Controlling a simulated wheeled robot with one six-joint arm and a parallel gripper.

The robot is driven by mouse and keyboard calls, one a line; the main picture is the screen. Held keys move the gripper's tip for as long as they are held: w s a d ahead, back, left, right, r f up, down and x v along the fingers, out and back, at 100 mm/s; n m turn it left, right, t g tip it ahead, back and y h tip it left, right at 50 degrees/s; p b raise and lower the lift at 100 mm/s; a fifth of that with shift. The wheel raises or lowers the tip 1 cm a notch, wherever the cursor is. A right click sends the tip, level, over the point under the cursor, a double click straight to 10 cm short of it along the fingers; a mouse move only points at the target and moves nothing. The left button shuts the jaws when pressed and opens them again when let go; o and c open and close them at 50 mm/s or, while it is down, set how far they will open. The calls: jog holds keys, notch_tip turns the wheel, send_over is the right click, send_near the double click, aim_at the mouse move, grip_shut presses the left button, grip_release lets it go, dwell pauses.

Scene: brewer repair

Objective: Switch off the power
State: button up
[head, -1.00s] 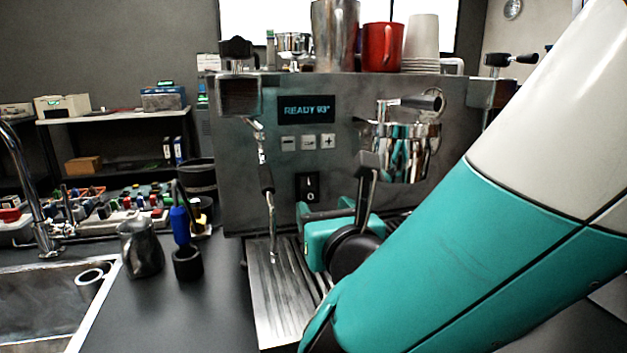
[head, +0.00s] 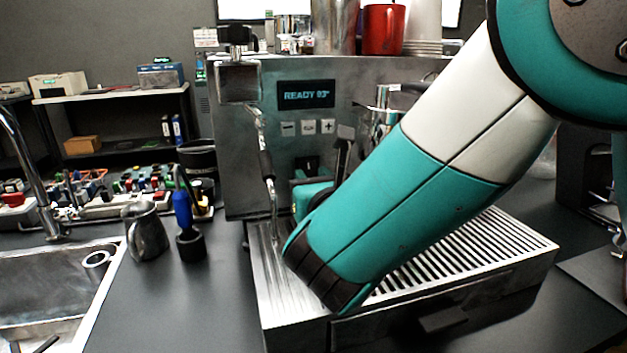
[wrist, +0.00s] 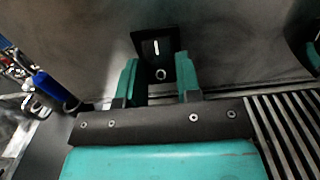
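The espresso machine (head: 236,190) stands on the counter with its display (head: 305,94) lit, reading "READY 93°". Its black power switch (wrist: 155,50) with I and O marks is on the front panel in the wrist view. In the head view only the upper part of the switch (head: 307,166) shows; my arm hides the rest. My gripper (wrist: 157,72) is in front of the switch, its two teal fingers apart with nothing between them. The fingers point at the panel, at the switch's lower half; I cannot tell whether they touch it.
The steel drip tray (head: 490,250) lies under my arm. The steam wand (head: 268,170) hangs left of my gripper. A metal pitcher (head: 146,232) and a blue-handled tool (head: 183,212) stand on the counter by the sink (head: 50,290). A red mug (head: 383,28) is on top.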

jog(key=f+b, duration=0.1)
jog(key=b, duration=0.1)
jog(key=shift+b, duration=0.3)
jog(key=shift+r+t+b, duration=0.1)
jog(key=shift+t+b, duration=0.4)
jog(key=shift+b, duration=0.2)
jog(key=shift+r, duration=0.2)
jog(key=o, duration=0.9)
jog(key=b+v, duration=0.3)
jog(key=v, duration=0.2)
jog(key=b+v, duration=0.3)
jog(key=v, duration=0.2)
jog(key=b+v, duration=0.3)
jog(key=v, duration=0.2)
jog(key=shift+s+d+f+b, duration=0.2)
jog(key=shift+s+f+b, duration=0.15)
jog(key=shift+f, duration=0.1)
jog(key=shift+b+v, duration=0.5)
jog(key=shift+v, duration=0.25)
